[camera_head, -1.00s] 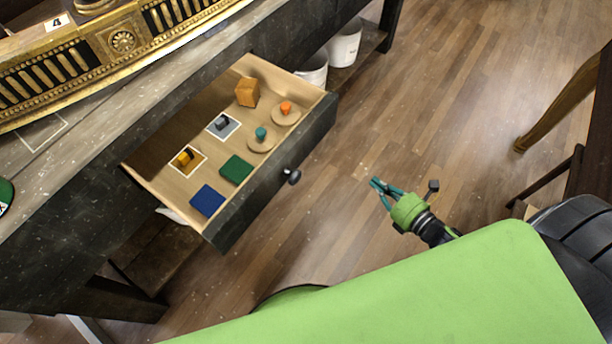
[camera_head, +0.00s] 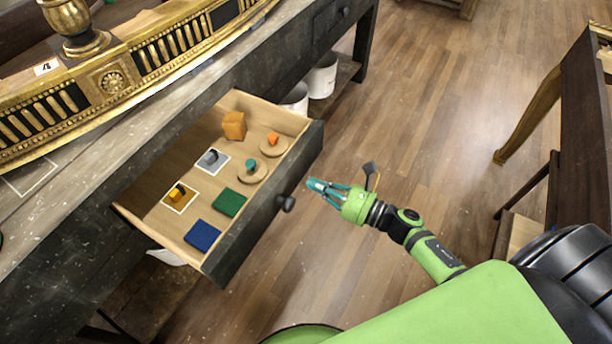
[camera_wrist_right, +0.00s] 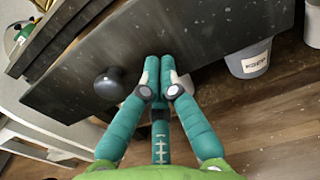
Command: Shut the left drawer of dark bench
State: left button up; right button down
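The drawer (camera_head: 262,219) of the dark bench (camera_head: 98,222) is pulled out, with a round black knob (camera_head: 286,203) on its front. In the right wrist view the drawer front (camera_wrist_right: 190,37) lies ahead and the knob (camera_wrist_right: 112,84) is left of the fingers. My right gripper (camera_head: 313,187) is a little to the right of the knob in the head view, near the drawer front. Its teal fingertips (camera_wrist_right: 159,62) are together in the wrist view, with nothing seen between them. Whether they touch the drawer front is unclear. My left gripper is not in view.
The drawer holds an orange block (camera_head: 234,125), round discs with pegs, square tiles and small blocks. White buckets (camera_head: 321,80) stand under the bench. A gilt console piece (camera_head: 115,85) lies on top. Open wooden floor (camera_head: 425,110) separates the bench from dark furniture (camera_head: 585,130) at right.

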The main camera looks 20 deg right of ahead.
aim_at(295, 176)
jog(key=shift+x, duration=1.55)
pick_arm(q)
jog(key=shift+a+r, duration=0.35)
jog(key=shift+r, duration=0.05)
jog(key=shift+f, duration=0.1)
pick_arm(e)
jog(key=shift+a, duration=0.1)
